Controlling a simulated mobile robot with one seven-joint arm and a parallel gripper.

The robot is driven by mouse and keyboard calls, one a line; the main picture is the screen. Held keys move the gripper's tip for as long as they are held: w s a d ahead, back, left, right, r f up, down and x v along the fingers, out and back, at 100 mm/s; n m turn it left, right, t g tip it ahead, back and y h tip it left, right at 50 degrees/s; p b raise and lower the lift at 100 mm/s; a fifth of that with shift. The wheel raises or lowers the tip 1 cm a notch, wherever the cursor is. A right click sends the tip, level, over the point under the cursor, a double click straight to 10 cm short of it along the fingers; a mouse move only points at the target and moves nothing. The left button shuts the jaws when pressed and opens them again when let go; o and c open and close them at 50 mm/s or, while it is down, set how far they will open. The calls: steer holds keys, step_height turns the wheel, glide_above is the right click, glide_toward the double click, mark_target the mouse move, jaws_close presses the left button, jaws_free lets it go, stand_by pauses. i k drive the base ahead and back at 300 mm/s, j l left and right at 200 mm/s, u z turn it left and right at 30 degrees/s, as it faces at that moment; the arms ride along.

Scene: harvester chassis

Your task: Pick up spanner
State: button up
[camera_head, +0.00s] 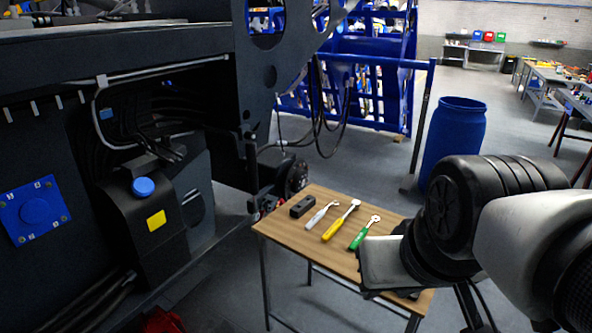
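A small wooden-topped table (293,240) stands in the middle of the view. On it lie a silver tool (322,216) that looks like a spanner, a yellow-handled tool (341,220) and a green-handled tool (364,233), side by side and apart. I cannot tell for certain which one is the spanner. My gripper (372,289) is over the right part of the table, to the right of the green-handled tool. Its fingers are mostly hidden by its own body, so whether it is open does not show. The three tools lie clear of it.
A black block (302,206) lies left of the silver tool. The dark harvester chassis (150,70) fills the left side, close to the table's back left corner. A blue barrel (453,135) stands behind my arm. Workbenches (545,85) are far right.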

mark_target(312, 223)
steer(key=u, duration=0.75)
steer(key=j+u, duration=0.1)
steer(key=u, duration=0.3)
steer(key=i+u, duration=0.1)
steer(key=u, duration=0.3)
steer(key=i+j+u, duration=0.1)
steer(key=u, duration=0.7)
steer(key=i, duration=0.95)
steer(key=j+z, duration=0.1)
steer(key=z, duration=2.9)
steer(key=i+j, duration=0.15)
steer(key=i, duration=0.25)
steer(key=i+j, duration=0.2)
steer(key=i, duration=0.2)
steer(key=i+j, duration=0.15)
steer(key=i, duration=0.3)
steer(key=i+j, duration=0.15)
steer(key=i, duration=0.25)
steer(key=z, duration=0.05)
